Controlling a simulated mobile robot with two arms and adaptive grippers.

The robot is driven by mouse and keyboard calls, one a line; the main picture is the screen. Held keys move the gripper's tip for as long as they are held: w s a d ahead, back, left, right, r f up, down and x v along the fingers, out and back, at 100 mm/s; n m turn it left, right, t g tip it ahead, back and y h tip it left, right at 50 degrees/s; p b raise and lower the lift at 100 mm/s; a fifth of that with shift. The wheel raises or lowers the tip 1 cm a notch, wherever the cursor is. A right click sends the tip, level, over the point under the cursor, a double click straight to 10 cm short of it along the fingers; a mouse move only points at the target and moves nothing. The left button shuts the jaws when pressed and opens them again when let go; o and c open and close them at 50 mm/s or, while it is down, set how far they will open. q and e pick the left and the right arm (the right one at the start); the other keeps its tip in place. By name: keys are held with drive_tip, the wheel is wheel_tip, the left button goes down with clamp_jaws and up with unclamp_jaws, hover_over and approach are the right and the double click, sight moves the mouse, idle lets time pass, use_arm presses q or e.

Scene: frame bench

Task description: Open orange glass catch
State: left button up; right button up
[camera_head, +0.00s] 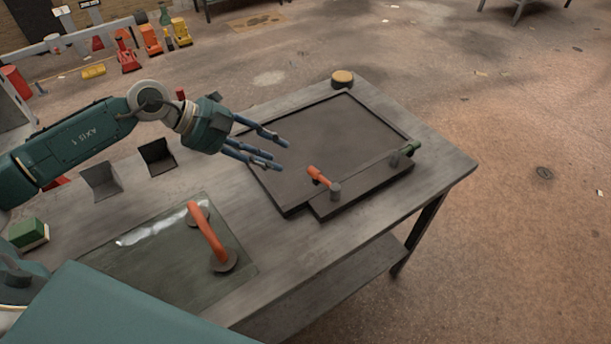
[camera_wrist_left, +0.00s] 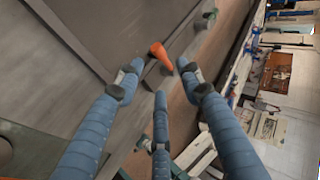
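The orange catch (camera_head: 318,176) is a small orange lever beside a grey post on the near edge of the dark frame (camera_head: 330,130) on the bench. It also shows in the left wrist view (camera_wrist_left: 161,55), beyond my fingertips. My left gripper (camera_head: 272,148) has its blue fingers spread apart, with nothing between them. It is over the left part of the frame, to the left of the orange catch and apart from it. In the left wrist view my left gripper (camera_wrist_left: 160,90) shows three separated fingers. A green catch (camera_head: 408,149) is at the frame's right corner. My right gripper is not in view.
A glass pane (camera_head: 165,262) with an orange suction handle (camera_head: 207,236) lies on the near left of the bench (camera_head: 440,170). A round yellowish-topped object (camera_head: 342,78) stands at the back corner. Two dark angled holders (camera_head: 157,156) stand at the left. The bench's right end is clear.

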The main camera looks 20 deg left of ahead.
sight(310, 170)
use_arm(q)
drive_tip(key=p+x, duration=0.2)
drive_tip(key=x, duration=0.8)
drive_tip(key=shift+f+p, duration=0.2)
drive_tip(key=shift+p, duration=0.2)
drive_tip(key=shift+w+d+f, duration=0.15)
drive_tip(key=shift+d+f, duration=0.05)
drive_tip(key=shift+d, duration=0.05)
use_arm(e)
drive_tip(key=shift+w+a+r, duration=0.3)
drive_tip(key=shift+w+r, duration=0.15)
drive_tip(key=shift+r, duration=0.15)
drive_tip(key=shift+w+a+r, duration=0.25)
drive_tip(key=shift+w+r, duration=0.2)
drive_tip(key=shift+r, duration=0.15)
use_arm(q)
clamp_jaws()
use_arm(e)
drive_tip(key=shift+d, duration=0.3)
